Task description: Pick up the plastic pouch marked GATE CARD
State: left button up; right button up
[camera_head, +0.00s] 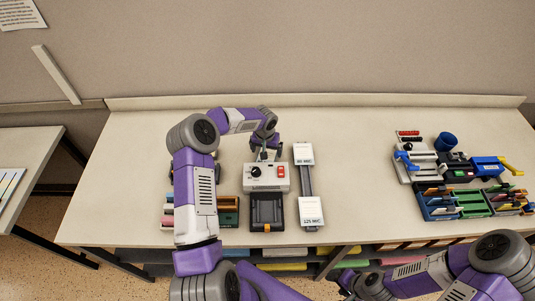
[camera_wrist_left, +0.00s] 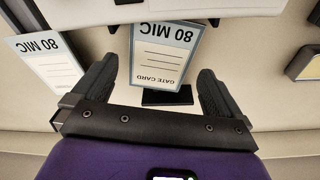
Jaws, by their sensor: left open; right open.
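The plastic pouch (camera_wrist_left: 162,58) marked GATE CARD shows upside down in the left wrist view, with 80 MIC in large letters and ruled lines. It lies between the two dark fingers of my open left gripper (camera_wrist_left: 158,70); gaps show on both sides, and nothing is gripped. In the head view my left gripper (camera_head: 264,148) is at the back edge of the white device, and I cannot make out the pouch there. A second card (camera_wrist_left: 46,62) marked 80 MIC is left of the fingers. My right gripper (camera_head: 347,284) is open, low in the head view, away from the pouch.
The white device (camera_head: 267,185) has a black dial and red switch; a black tray (camera_head: 267,210) is in front. A stand with 80 MIC (camera_head: 303,153) and 125 MIC (camera_head: 311,213) plates is to the right. Colored trays (camera_head: 470,203) stand far right. The table's middle right is clear.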

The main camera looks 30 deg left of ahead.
pick_arm(q)
jog(key=shift+w+a+f, duration=0.1)
jog(key=shift+w+f, duration=0.1)
jog(key=shift+f, duration=0.8)
jog(key=c, duration=0.9)
jog(key=shift+r, duration=0.1)
